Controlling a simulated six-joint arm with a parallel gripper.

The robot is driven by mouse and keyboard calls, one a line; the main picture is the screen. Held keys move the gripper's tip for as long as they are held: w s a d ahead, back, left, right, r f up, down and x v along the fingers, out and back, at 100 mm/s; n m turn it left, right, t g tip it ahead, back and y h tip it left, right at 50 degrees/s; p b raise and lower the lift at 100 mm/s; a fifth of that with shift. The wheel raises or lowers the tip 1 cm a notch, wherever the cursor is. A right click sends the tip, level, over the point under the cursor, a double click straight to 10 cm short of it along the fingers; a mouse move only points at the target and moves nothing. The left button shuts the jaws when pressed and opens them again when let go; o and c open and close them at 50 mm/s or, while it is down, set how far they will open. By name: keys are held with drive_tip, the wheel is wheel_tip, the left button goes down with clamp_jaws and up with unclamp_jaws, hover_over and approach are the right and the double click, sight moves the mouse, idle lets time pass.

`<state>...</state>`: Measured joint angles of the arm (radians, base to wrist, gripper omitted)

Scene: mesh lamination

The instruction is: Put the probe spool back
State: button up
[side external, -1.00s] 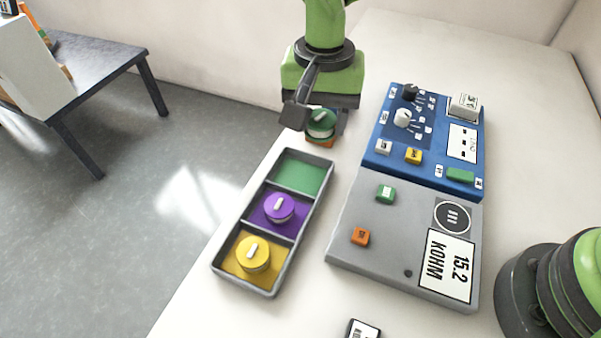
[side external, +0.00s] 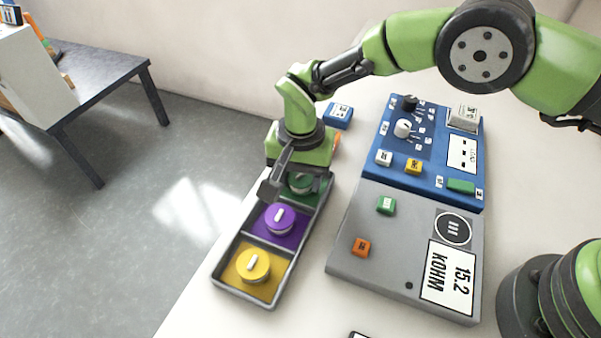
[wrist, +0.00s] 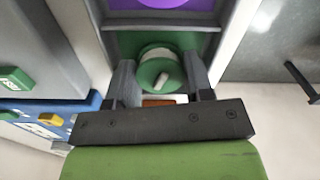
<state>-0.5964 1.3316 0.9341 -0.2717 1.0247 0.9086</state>
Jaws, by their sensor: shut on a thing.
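The probe spool is a green spool (side external: 300,184) with a pale handle on top. My gripper (side external: 292,186) is shut on it, at the green compartment of the grey tray (side external: 232,290). In the wrist view the green spool (wrist: 160,73) sits between the two fingers of my gripper (wrist: 163,78), over the green floor. I cannot tell whether it touches the floor. The purple spool (side external: 280,218) sits in the middle compartment and the yellow spool (side external: 253,265) in the near one.
A blue panel (side external: 400,175) with knobs and a grey meter box (side external: 385,265) reading 15.2 KOHM stand right of the tray. A small blue block (side external: 338,115) lies behind my gripper. The table's left edge runs close beside the tray.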

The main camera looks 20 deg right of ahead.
sight(301, 177)
drive_tip(key=shift+f, duration=0.15)
drive_tip(key=o, duration=0.7)
wheel_tip(301, 177, up, 12)
drive_tip(key=shift+r, duration=0.2)
